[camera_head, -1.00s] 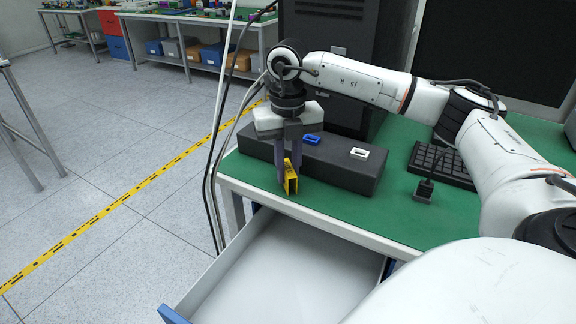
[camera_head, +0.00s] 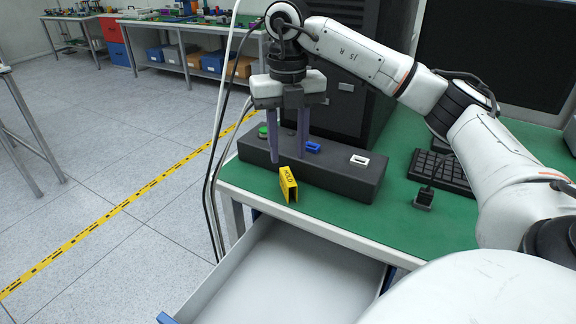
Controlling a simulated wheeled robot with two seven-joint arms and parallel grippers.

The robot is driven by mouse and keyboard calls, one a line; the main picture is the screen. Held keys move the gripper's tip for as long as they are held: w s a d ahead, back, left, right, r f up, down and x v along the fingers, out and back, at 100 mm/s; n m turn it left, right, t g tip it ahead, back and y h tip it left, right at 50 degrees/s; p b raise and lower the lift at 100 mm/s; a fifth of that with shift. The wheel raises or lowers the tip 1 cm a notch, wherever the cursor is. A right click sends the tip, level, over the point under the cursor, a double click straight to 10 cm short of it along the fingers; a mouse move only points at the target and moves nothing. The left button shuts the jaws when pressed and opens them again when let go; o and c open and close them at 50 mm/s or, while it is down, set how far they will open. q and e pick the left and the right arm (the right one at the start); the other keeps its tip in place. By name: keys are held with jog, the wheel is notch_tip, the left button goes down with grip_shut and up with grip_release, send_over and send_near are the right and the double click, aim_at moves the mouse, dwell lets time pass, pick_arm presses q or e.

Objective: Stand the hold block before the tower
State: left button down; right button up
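The yellow hold block (camera_head: 287,185), with dark "HOLD" lettering on its face, stands on the green table top (camera_head: 330,212) in front of a long dark box. The black tower (camera_head: 345,100) stands at the back behind that box. My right gripper (camera_head: 287,160) is above and behind the block, with its two purple fingers spread apart and nothing between them. The fingers are clear of the block and overlap the dark box in the view. My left gripper is not in view.
The dark box (camera_head: 345,183) carries a green button (camera_head: 263,131), a blue piece (camera_head: 313,147) and a white piece (camera_head: 359,160). A keyboard (camera_head: 445,170) and small black stand (camera_head: 424,197) are right. An open drawer (camera_head: 290,275) juts out below the table edge.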

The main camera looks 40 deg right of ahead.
aim_at(288, 176)
notch_tip(288, 176, up, 4)
jog(key=shift+r+p, duration=0.1)
jog(key=shift+p, duration=0.3)
dwell(0.4)
